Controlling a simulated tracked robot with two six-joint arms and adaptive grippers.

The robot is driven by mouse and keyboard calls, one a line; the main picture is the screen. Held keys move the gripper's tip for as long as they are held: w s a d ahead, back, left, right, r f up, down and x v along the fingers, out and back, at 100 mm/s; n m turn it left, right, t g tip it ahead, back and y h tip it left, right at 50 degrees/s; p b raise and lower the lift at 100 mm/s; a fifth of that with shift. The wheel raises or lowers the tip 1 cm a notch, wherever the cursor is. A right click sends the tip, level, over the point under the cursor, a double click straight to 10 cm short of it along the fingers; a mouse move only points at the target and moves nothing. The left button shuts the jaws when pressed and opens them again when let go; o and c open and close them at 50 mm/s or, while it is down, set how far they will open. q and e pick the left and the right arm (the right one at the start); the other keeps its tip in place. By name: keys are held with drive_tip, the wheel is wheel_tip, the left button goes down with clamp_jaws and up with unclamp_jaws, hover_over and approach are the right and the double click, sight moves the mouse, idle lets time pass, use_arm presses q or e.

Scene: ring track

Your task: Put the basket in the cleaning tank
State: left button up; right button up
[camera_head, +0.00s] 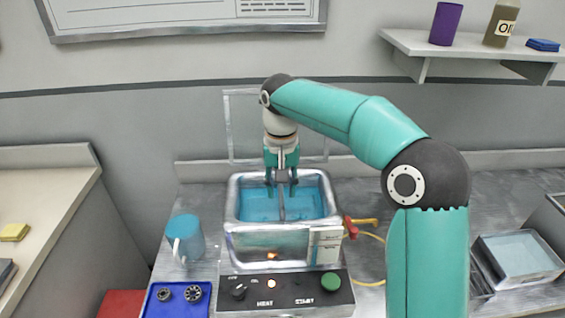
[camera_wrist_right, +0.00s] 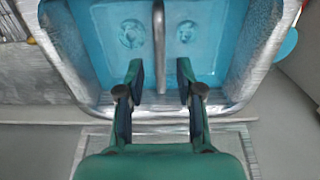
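The cleaning tank (camera_head: 236,210), a silver box with blue liquid, stands at the middle of the bench. My right gripper (camera_head: 282,184) is over it, pointing down. In the right wrist view my right gripper (camera_wrist_right: 160,70) is open, fingers on either side of a grey bar. This bar (camera_head: 282,205) runs front to back across the tank and looks like the basket's handle (camera_wrist_right: 158,40); contact is not visible. Two round toothed shapes show in the blue beneath. The basket's walls cannot be made out. My left gripper is not in view.
A control panel (camera_head: 286,293) is at the tank's front. A blue mug (camera_head: 186,240) and a blue tray (camera_head: 180,312) with two round parts are left. An upright frame (camera_head: 232,125) stands behind. A clear bin (camera_head: 521,258) is right, past my arm.

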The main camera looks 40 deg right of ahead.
wheel_tip(320, 180, up, 8)
drive_tip(key=p, duration=0.1)
idle(0.6)
